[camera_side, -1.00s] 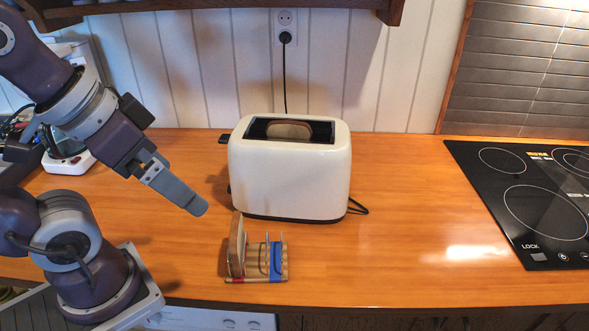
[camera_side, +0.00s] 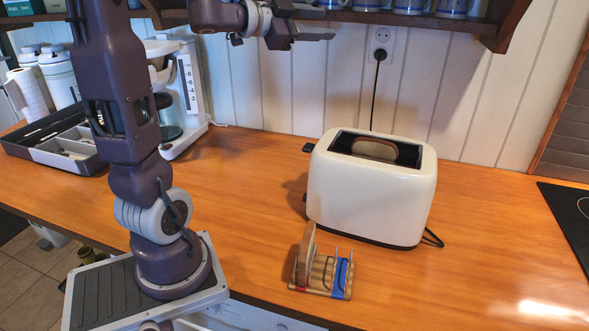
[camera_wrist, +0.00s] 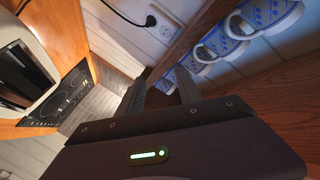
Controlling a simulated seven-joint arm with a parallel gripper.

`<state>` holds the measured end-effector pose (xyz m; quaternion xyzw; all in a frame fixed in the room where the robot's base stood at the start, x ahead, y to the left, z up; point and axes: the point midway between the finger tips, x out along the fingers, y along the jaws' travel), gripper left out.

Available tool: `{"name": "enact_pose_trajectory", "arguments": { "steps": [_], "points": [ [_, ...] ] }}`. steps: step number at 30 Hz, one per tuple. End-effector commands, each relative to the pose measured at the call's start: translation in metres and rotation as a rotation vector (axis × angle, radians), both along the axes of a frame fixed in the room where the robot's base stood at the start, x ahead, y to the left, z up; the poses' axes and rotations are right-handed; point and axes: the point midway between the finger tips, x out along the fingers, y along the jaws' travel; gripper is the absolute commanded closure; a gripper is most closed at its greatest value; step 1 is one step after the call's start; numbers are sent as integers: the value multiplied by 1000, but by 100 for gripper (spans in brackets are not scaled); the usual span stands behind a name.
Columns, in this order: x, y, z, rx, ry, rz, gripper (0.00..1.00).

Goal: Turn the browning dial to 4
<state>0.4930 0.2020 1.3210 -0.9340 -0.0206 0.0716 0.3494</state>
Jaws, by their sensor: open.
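The cream toaster (camera_side: 368,200) stands on the wooden counter, with a slice of bread (camera_side: 374,149) in its top slot. A dark lever (camera_side: 308,147) sticks out at its left end. No browning dial can be made out on the faces in view. My gripper (camera_side: 322,24) is high up, under the shelf, above and left of the toaster, well apart from it. In the wrist view my gripper (camera_wrist: 162,88) shows two spread fingers with nothing between them. Part of the toaster (camera_wrist: 22,72) shows at the left edge there.
A toast rack (camera_side: 322,284) with a bread slice stands in front of the toaster. A wall shelf (camera_side: 470,28) with blue-patterned mugs is close to my gripper. A coffee maker (camera_side: 188,95) and utensil tray (camera_side: 62,145) are at left. A hob (camera_side: 570,215) is at right.

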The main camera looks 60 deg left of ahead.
Motion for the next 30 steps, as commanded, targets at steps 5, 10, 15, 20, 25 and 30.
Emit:
{"name": "enact_pose_trajectory", "arguments": {
  "steps": [5, 10, 15, 20, 25, 30],
  "points": [
    [-40, -5, -64, -90, 172, -297, 58],
    [-105, -20, -105, -286, 333, -526, 58],
    [-143, -31, -166, -431, 406, -631, 58],
    [-143, -32, -246, -423, 404, -632, 58],
    [-142, -32, -311, -415, 403, -632, 58],
    [-138, -35, -339, -406, 401, -633, 58]
  ]
}}
